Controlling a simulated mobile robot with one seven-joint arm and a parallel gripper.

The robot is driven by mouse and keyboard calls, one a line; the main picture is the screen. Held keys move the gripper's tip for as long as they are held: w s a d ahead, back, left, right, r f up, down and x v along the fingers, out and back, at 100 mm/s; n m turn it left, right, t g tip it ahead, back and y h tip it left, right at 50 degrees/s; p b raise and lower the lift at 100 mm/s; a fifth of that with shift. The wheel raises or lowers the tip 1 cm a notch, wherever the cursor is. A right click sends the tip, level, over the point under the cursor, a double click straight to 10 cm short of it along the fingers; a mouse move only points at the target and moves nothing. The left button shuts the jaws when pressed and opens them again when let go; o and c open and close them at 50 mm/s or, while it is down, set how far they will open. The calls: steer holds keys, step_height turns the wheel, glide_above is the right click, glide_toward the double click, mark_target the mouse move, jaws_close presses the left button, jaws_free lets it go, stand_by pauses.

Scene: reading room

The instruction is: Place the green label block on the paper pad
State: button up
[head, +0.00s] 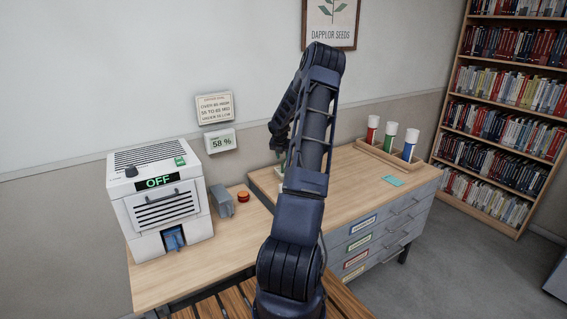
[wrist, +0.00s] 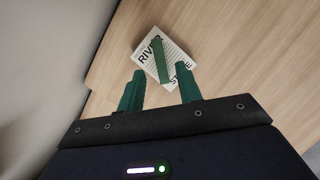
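In the wrist view a narrow green block (wrist: 160,62) lies across a white printed pad (wrist: 179,74), whose partly covered words read something like "RIVER" and "STONE". The pad lies flat on a light wood top. My gripper (wrist: 160,73) has its two green fingers spread wide, one on each side of the block's near end, with visible gaps and nothing between them that they touch. I cannot tell the exact height of the fingers above the pad. In the head view my arm hides most of the gripper, block and pad.
A teal flat piece (head: 392,181) lies on the drawer cabinet top (head: 350,185). A wooden rack (head: 385,157) with red, green and blue tubes stands at its back. A white machine (head: 160,200) marked OFF, a grey device (head: 221,200) and a red button (head: 243,196) stand left.

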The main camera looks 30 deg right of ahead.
steer(key=s+a+r+m+h, duration=0.1)
steer(key=s+a+r+m, duration=0.7)
steer(key=a+r, duration=0.5)
steer(key=s+a+r+m, duration=0.5)
steer(key=s+a+r, duration=0.6)
steer(key=a+r, duration=0.2)
steer(key=s+a+r+m+y, duration=0.1)
steer(key=s+a+m, duration=0.3)
steer(key=s, duration=0.4)
steer(key=s+a+m+t+y, duration=0.1)
steer(key=s+a+m, duration=0.4)
steer(key=s, duration=0.4)
steer(key=s+a+r+m+y, duration=0.1)
steer(key=s+a+m+y, duration=0.1)
steer(key=s+a+m, duration=0.3)
steer(key=s, duration=0.4)
steer(key=shift+s+a+r, duration=0.25)
steer(key=shift+a+r, duration=0.05)
